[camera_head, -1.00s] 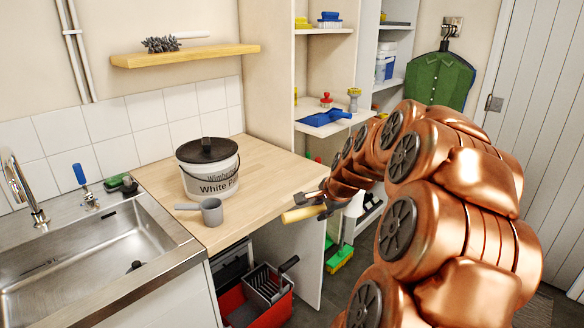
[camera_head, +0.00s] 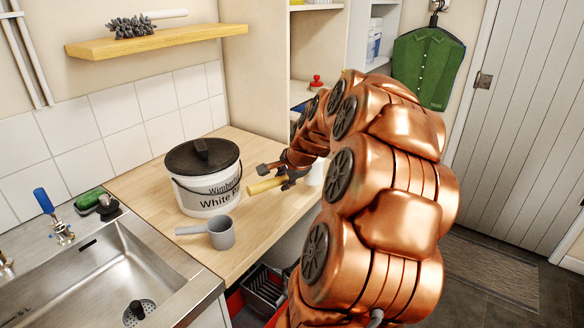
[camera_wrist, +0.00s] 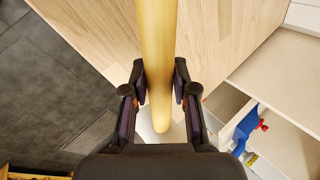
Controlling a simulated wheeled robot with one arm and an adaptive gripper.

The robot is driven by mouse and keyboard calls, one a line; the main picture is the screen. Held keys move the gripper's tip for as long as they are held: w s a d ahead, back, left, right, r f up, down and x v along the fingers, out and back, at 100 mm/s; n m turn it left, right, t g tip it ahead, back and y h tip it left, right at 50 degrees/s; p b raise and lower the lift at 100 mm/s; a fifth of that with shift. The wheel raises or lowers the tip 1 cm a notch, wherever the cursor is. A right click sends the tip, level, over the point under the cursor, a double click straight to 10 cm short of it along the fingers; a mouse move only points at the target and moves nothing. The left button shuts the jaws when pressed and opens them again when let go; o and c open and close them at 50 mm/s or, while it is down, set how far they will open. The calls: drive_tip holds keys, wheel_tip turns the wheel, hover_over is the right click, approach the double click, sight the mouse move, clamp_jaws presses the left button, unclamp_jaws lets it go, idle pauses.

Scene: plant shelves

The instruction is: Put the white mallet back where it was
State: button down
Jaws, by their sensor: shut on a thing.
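The white mallet has a pale wooden handle (camera_head: 262,186) and a white head (camera_head: 316,173). My gripper (camera_head: 286,177) is shut around the handle, between its free end and the head. In the head view the mallet is held roughly level, over or near the right edge of the wooden worktop (camera_head: 138,183). I cannot tell how high it is above it. In the wrist view the handle (camera_wrist: 158,45) runs between the two fingers (camera_wrist: 159,84), with the worktop behind it. My arm hides part of the head.
A white paint bucket (camera_head: 210,195) and a grey measuring cup (camera_head: 221,234) stand on the worktop left of my gripper. A steel sink (camera_head: 100,270) is at the lower left. A wooden wall shelf (camera_head: 170,38) holds a spiky dark object and a white-handled thing. Open shelving (camera_head: 322,45) stands behind my arm.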

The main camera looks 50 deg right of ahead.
drive_tip(key=w+d+p, duration=0.1)
drive_tip(key=w+d, duration=0.1)
drive_tip(key=d, duration=0.1)
drive_tip(key=w+d+p, duration=0.1)
drive_tip(key=w+d, duration=0.1)
drive_tip(key=d, duration=0.2)
drive_tip(key=w+d+f+p, duration=0.1)
drive_tip(key=w+d, duration=0.1)
drive_tip(key=d, duration=0.1)
drive_tip(key=shift+w+d, duration=0.3)
drive_tip(key=shift+d, duration=0.1)
drive_tip(key=shift+f+p, duration=0.8)
drive_tip(key=shift+f, duration=1)
drive_tip(key=shift+f, duration=0.1)
drive_tip(key=c, duration=0.9)
unclamp_jaws()
drive_tip(key=b+v, duration=0.3)
drive_tip(key=v, duration=0.9)
